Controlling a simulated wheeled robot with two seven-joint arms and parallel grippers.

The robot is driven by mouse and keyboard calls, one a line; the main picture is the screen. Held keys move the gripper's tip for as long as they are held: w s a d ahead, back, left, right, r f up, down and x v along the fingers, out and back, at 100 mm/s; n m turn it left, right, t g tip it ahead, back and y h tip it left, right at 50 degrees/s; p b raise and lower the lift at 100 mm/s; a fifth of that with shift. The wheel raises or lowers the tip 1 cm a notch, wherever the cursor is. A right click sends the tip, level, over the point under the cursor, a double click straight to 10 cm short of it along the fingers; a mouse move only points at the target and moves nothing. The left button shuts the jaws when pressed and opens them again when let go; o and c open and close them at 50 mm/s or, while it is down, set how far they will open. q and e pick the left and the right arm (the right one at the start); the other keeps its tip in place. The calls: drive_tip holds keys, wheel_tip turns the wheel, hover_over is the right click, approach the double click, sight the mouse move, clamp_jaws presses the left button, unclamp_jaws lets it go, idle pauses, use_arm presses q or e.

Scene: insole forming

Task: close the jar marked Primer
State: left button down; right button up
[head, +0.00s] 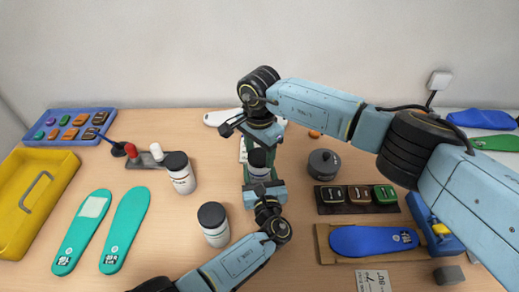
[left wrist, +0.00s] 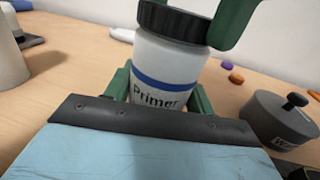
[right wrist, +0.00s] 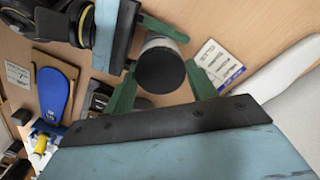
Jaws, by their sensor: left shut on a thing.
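The Primer jar (left wrist: 165,75) is white with a blue band and a black lid (left wrist: 173,20). It stands nearly upright in the left wrist view, with the lid sitting on its top. How tight the lid is cannot be told. My left gripper (head: 262,183) is shut on the jar's body. My right gripper (right wrist: 161,66) is above, pointing down, its green fingers on either side of the lid (right wrist: 160,72). Its fingers look open, with a gap on at least one side. In the head view the jar (head: 258,170) is between both grippers.
Two other black-lidded jars stand left, one nearer (head: 214,226) and one farther (head: 180,175). A dark grey lidded pot (head: 324,164) and a tray of small blocks (head: 330,206) are to the right. Teal insoles (head: 125,230) lie left, beside a yellow tray (head: 28,175).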

drive_tip(key=c, duration=0.6)
drive_tip(key=m, duration=1.1)
drive_tip(key=shift+m, duration=0.3)
drive_tip(key=o, duration=1.2)
drive_tip(key=shift+c, duration=0.2)
wheel_tip(320, 180, up, 12)
